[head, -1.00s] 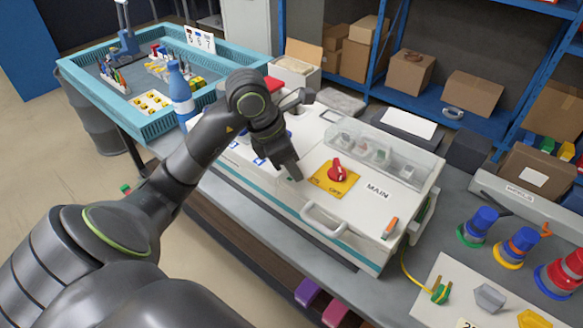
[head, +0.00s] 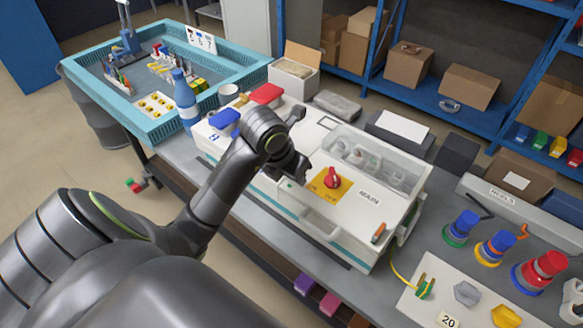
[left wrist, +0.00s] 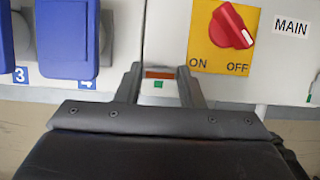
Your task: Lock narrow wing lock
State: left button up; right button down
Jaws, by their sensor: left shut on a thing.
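My left gripper (left wrist: 160,82) is low at the front of the white socket box (head: 330,215), left of the yellow switch plate (head: 328,185). Its two dark fingers stand either side of a small whitish piece with an orange-brown band (left wrist: 160,73) and a green square, and it is shut on that piece. I cannot tell for sure that this is the narrow wing lock. In the head view the gripper (head: 300,178) mostly hides that spot. The red rotary switch (left wrist: 232,27) has its pointer towards OFF. My right gripper is not in view.
Blue socket lids (left wrist: 68,38) marked 3 and 4 are left of the gripper. The box has a front handle (head: 320,222) and an orange piece (head: 378,233) at front right. A clear cover (head: 375,160) is behind the switch. Coloured plugs (head: 540,270) stand at right.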

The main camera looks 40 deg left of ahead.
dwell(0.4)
pick_arm(q)
jog(key=o, duration=1)
jog(key=shift+r, duration=0.1)
jog(key=shift+p+v, duration=8.3)
jog(key=shift+v, duration=0.35)
jog(key=shift+d, duration=0.1)
